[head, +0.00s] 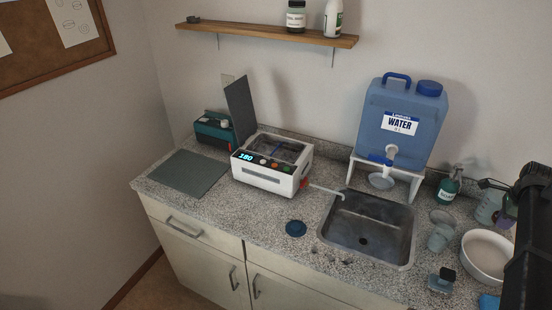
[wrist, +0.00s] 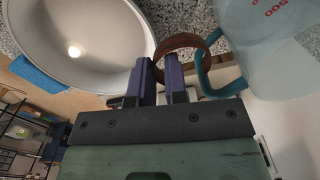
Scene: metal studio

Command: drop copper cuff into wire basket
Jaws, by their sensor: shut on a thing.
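The copper cuff (wrist: 186,40), a reddish-brown open band, is at the fingertips of my gripper (wrist: 159,66) in the wrist view. The two purple fingers are shut on its near edge. The cuff is beside the white bowl and close to the pitcher's teal handle; I cannot tell whether they touch. In the head view my gripper is mostly hidden behind my dark arm at the right edge, and the cuff cannot be made out. No wire basket shows clearly; a blue piece lies across the open tank of the white cleaner (head: 265,184) with the 180 display.
The white bowl (head: 487,256) and clear pitcher (wrist: 275,45) stand close together at the counter's right. Left of them are a sink (head: 375,243), a blue water jug (head: 402,110) on a stand, a green bottle (head: 449,188) and small cups. A grey mat (head: 188,172) lies far left.

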